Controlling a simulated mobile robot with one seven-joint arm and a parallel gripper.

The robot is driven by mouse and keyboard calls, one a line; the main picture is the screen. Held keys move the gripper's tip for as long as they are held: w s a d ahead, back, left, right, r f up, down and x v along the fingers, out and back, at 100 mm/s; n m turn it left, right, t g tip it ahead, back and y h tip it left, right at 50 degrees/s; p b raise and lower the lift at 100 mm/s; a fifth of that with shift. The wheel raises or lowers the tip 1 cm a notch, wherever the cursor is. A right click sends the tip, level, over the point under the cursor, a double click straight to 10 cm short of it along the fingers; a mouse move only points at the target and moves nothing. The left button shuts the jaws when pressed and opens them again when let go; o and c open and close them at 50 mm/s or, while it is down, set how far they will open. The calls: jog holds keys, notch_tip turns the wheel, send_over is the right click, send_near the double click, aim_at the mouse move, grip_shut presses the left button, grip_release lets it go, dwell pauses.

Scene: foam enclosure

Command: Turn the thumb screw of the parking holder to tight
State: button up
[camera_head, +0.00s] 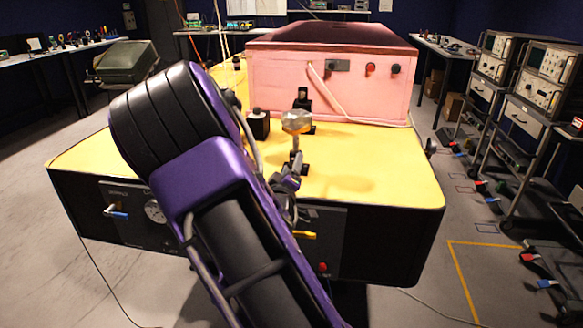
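A silver faceted head (296,121) sits on a thin upright post with a dark foot on the yellow tabletop (395,175), right of my arm. A black block with a knob on top (258,123) stands to its left, and a dark upright fixture (302,98) stands behind it. I cannot tell which of these is the parking holder, and no thumb screw can be made out. My purple and black arm covers the table's left middle. Small grey parts (287,186) show beside the arm below the post; I cannot tell whether they are my gripper. No fingertips can be made out.
A pink box (330,88) with a dark red top stands at the back of the table, a pale cable hanging down its front. The table's black front carries a gauge (154,211), a blue-handled valve (116,213) and a yellow lever (303,235). The right tabletop is clear.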

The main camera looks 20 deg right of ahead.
jog(key=p+v, duration=1.1)
jog(key=v, duration=0.6)
jog(key=shift+s, duration=0.2)
jog(key=shift+a, duration=0.15)
